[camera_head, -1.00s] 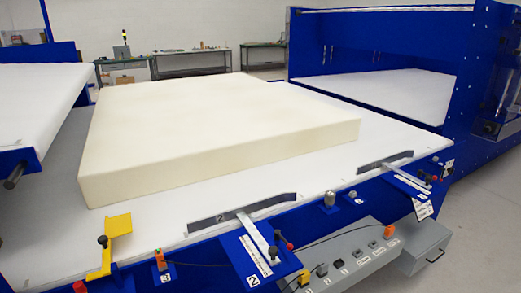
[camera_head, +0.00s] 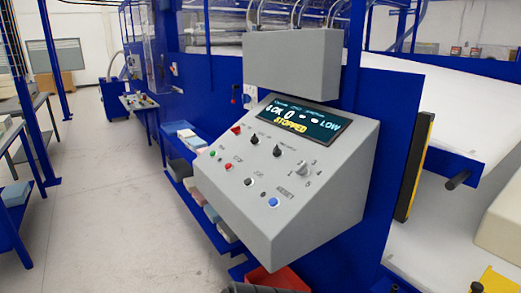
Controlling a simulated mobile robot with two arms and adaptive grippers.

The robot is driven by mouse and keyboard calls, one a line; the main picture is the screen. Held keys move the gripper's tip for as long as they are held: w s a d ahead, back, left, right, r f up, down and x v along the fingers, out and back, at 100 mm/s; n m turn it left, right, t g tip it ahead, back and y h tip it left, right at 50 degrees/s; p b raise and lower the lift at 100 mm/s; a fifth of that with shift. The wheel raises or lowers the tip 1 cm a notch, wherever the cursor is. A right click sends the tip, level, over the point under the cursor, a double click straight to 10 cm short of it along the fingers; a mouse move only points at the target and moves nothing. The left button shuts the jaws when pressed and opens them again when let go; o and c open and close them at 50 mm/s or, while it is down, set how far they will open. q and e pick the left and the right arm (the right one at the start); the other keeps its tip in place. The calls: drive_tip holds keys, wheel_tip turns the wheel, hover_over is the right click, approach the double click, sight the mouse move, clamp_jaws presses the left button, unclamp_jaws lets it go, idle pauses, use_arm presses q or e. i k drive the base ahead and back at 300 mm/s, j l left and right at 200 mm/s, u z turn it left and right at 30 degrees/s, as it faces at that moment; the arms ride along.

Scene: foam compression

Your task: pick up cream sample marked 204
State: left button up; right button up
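No sample with a readable 204 shows in the head view. A row of small foam blocks (camera_head: 206,208), some cream, pink or blue, lies on a blue shelf under the grey control panel (camera_head: 290,180). The panel hides part of that row, and any marks on the blocks are too small to read. A large cream foam block (camera_head: 498,225) is cut off at the right edge.
The panel juts out in front, its display reading "STOPPED". A red bin (camera_head: 277,279) sits below it. Blue tables (camera_head: 12,222) with small blocks stand at the left. The grey floor (camera_head: 95,190) between tables and machine is clear.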

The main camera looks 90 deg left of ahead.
sight(187, 134)
drive_tip(key=k+j+u, duration=0.1)
drive_tip(key=u, duration=0.3)
drive_tip(key=k+j+u, duration=0.15)
drive_tip(key=u, duration=0.25)
drive_tip(key=k+j+u, duration=0.1)
drive_tip(key=u, duration=0.3)
drive_tip(key=j+u, duration=0.25)
drive_tip(key=u, duration=0.15)
drive_tip(key=k+j+u, duration=0.1)
drive_tip(key=u, duration=0.3)
drive_tip(key=j, duration=0.1)
